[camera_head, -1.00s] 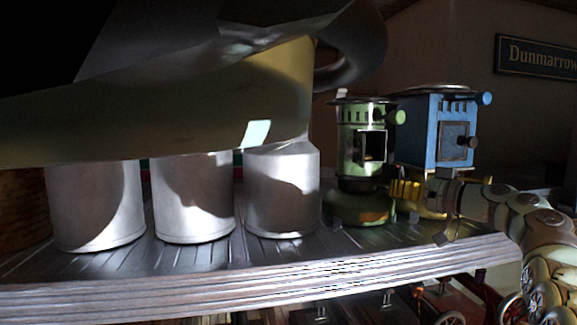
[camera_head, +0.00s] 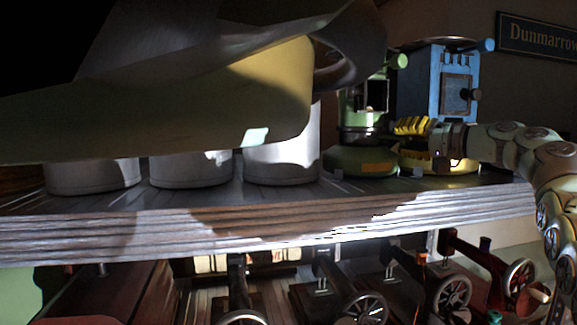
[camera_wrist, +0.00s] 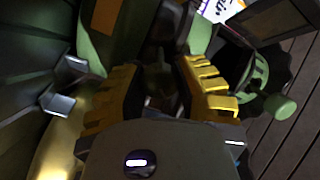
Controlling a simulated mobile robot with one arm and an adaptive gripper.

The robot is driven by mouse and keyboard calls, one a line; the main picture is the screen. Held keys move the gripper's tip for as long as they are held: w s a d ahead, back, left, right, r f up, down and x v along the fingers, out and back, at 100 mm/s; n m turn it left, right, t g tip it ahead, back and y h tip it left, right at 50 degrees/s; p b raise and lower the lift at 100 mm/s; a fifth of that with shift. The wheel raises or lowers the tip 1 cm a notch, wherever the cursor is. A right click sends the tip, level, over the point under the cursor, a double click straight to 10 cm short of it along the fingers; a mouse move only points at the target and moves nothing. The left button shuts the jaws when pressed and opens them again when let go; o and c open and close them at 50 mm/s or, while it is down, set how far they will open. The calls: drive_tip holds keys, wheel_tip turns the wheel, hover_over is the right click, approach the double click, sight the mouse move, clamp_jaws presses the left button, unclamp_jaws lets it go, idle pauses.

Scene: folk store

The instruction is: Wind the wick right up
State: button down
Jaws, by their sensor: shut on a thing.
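The green stove (camera_head: 372,90) stands upright on the shelf, with a round green base (camera_head: 345,162) bearing an orange label. My gripper (camera_head: 408,140) is at its right side, just above the base, with its yellow ridged fingers one above the other. In the wrist view my gripper (camera_wrist: 160,78) has a finger on each side of a dark part, which seems to be the wick knob; its shape is lost in shadow. The green base (camera_wrist: 98,45) shows beyond the fingers. The wick itself is not visible.
A blue stove (camera_head: 450,85) stands close behind my gripper. Several pale metal cans (camera_head: 190,169) line the shelf (camera_head: 250,215) to the left. A large curved yellowish shape (camera_head: 200,105) blocks the upper left. Several sewing machines (camera_head: 452,290) stand below the shelf.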

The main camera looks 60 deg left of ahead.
drive_tip(key=m, duration=0.4)
drive_tip(key=shift+w+m+b, duration=0.1)
drive_tip(key=shift+m+b, duration=0.25)
drive_tip(key=shift+m, duration=0.05)
drive_tip(key=m, duration=0.3)
drive_tip(key=shift+m, duration=0.4)
drive_tip(key=m, duration=0.3)
drive_tip(key=shift+m, duration=0.3)
drive_tip(key=m+p, duration=0.1)
drive_tip(key=m, duration=0.2)
drive_tip(key=shift+w+m, duration=0.1)
drive_tip(key=shift+m, duration=0.2)
drive_tip(key=m+p, duration=0.3)
drive_tip(key=shift+r+m, duration=0.1)
drive_tip(key=shift+m, duration=0.2)
drive_tip(key=m+p, duration=0.3)
drive_tip(key=p, duration=0.1)
drive_tip(key=shift+r+m+p, duration=0.1)
drive_tip(key=shift+m+p, duration=0.2)
drive_tip(key=shift+p, duration=0.1)
drive_tip(key=m+p, duration=0.3)
drive_tip(key=p, duration=0.1)
drive_tip(key=shift+p, duration=0.4)
drive_tip(key=p, duration=0.1)
drive_tip(key=m+p, duration=0.1)
drive_tip(key=shift+f+m+p, duration=0.3)
